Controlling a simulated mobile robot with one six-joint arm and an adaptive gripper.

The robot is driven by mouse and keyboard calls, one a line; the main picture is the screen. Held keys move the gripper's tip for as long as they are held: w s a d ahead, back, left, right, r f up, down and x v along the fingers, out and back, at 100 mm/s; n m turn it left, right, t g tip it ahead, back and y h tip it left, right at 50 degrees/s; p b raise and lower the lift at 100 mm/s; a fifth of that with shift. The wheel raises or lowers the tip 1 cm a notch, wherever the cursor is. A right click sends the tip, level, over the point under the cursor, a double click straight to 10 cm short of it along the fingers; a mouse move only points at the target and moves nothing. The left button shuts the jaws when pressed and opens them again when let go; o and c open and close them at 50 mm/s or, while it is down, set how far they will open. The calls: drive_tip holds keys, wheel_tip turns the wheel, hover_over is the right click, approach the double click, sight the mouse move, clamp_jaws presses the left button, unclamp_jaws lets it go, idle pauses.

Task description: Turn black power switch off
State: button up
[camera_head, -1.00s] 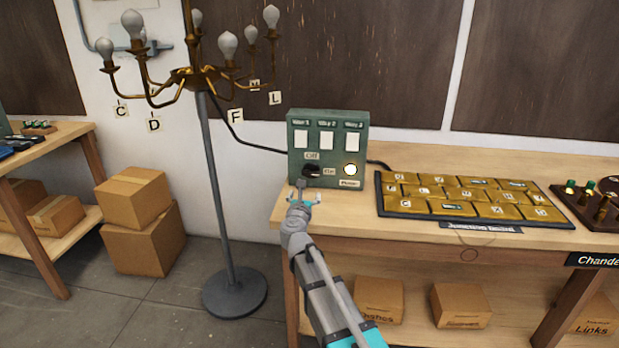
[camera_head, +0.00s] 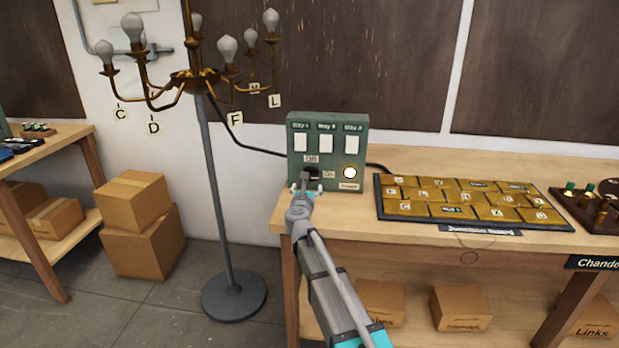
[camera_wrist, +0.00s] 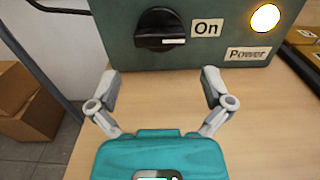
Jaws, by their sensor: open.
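The black power switch (camera_wrist: 160,29) is a rotary knob on the front of the green control box (camera_head: 328,131). In the wrist view its white mark points right, toward the "On" label (camera_wrist: 206,29). The round lamp above the "Power" label glows (camera_wrist: 265,18). An "Off" label (camera_head: 311,158) sits above the knob in the head view. My gripper (camera_wrist: 158,88) is open and empty, with its fingers apart below and in front of the knob, not touching it. In the head view my gripper (camera_head: 306,188) partly hides the knob.
The box stands on a wooden bench (camera_head: 400,238). To its right lies a board of gold tiles (camera_head: 465,202). A chandelier stand (camera_head: 222,200) with several bulbs stands at left, its black cable (camera_head: 250,146) running to the box. Cardboard boxes (camera_head: 141,225) sit on the floor.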

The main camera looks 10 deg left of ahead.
sight(310, 178)
drive_tip(key=w, duration=0.7)
drive_tip(key=shift+w+d, duration=0.1)
drive_tip(key=shift+w, duration=0.2)
drive_tip(key=shift+c, duration=0.3)
drive_tip(key=c, duration=0.6)
drive_tip(key=shift+c, duration=0.8)
